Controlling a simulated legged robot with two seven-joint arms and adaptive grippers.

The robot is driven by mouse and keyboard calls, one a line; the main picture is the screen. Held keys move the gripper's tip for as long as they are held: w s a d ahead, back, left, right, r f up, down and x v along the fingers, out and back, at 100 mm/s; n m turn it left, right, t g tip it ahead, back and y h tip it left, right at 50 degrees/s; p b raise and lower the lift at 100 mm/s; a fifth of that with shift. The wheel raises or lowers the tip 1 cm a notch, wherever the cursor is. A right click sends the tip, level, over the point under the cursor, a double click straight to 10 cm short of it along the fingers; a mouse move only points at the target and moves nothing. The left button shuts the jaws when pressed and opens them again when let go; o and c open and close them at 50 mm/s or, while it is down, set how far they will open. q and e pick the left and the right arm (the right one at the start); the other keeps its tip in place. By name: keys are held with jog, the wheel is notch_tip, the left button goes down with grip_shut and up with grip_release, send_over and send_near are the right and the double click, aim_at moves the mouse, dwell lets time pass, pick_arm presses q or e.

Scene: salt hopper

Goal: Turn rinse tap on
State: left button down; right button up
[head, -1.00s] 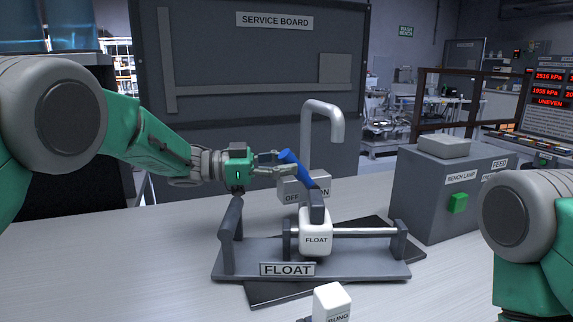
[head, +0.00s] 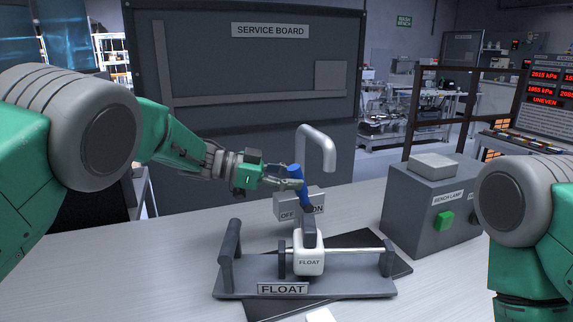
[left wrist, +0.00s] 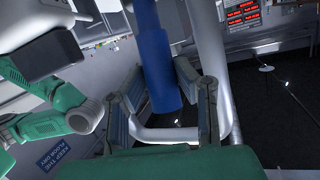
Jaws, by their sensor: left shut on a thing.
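The rinse tap has a grey spout (head: 318,145) that curves over to the right. In front of it is a grey box (head: 285,205) marked OFF at left and ON at right. Its blue lever (head: 305,199) stands nearly upright, with the top tilted slightly left. My left gripper (head: 297,184) is shut on the lever's upper part. In the left wrist view, the blue lever (left wrist: 155,60) passes between my left gripper's fingers (left wrist: 160,82). My right arm shows at the right edge, but its gripper is outside the picture.
A white FLOAT block (head: 309,262) on a rail stand (head: 340,288) is just in front of the tap. A grey bench lamp box (head: 425,215) with a green switch stands at right. The bench is clear at left front.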

pick_arm(q)
jog(key=shift+d+g+y+p, duration=0.4)
jog(key=shift+d+y+p, duration=0.55)
jog(key=shift+p, duration=1.4)
jog(key=shift+w+d+f+y+p, duration=0.1)
jog(key=shift+y+p, duration=0.15)
jog(key=shift+p, duration=0.2)
jog(key=shift+f+n, duration=0.1)
jog(key=shift+n, duration=0.2)
jog(key=c, duration=1.3)
grip_release()
jog(key=shift+w+d, duration=0.1)
jog(key=shift+r, duration=0.2)
jog(key=shift+w+r, duration=0.15)
jog(key=shift+r, duration=0.1)
